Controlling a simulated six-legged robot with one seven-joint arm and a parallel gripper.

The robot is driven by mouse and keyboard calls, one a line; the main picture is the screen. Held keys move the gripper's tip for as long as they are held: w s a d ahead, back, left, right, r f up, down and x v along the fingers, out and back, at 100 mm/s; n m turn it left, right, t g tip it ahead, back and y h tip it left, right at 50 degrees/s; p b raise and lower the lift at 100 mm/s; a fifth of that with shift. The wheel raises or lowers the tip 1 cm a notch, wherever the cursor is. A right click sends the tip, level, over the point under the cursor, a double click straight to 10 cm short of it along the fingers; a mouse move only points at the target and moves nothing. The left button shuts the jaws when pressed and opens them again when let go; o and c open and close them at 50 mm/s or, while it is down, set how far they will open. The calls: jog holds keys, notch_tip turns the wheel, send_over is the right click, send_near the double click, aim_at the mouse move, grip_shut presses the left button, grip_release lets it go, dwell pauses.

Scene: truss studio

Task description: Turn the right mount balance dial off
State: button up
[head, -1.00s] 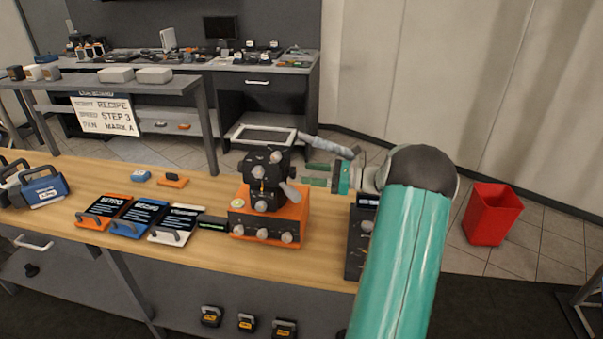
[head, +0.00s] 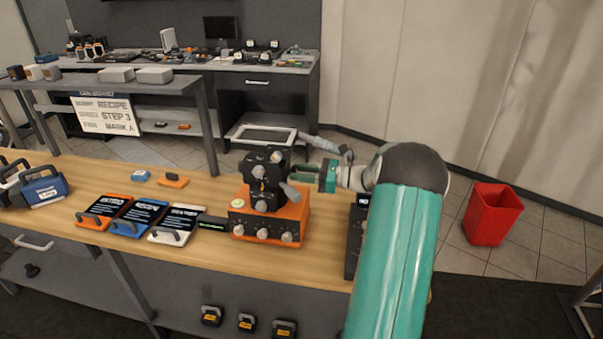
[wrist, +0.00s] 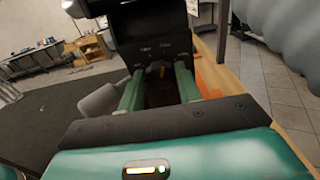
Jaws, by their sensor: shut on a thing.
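The black mount head (head: 262,166) stands on an orange box (head: 270,225) on the wooden bench. My gripper (head: 304,172) reaches in from the right, level, with its green fingers at the mount's right side. In the wrist view my gripper (wrist: 158,84) has its two fingers around a small dark dial (wrist: 160,92) on the mount's black face (wrist: 155,35). A small orange mark shows between the fingers, near white lettering. The fingers are shut on the dial, which is mostly hidden by them and in shadow. In the head view the dial is hidden.
A grey cylindrical knob (head: 289,191) sticks out of the mount just below my fingers. A black unit (head: 357,232) stands right of the orange box, partly behind my arm. Several labelled cases lie left of it. A red bin (head: 491,214) stands on the floor at right.

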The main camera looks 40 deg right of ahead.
jog(key=shift+s+f+n, duration=0.1)
jog(key=shift+f+n, duration=0.05)
jog(key=shift+n, duration=4.3)
jog(key=shift+s+f+n, duration=0.1)
jog(key=shift+n, duration=4.35)
jog(key=o, duration=0.9)
jog(key=shift+o, duration=0.3)
jog(key=shift+a, duration=0.1)
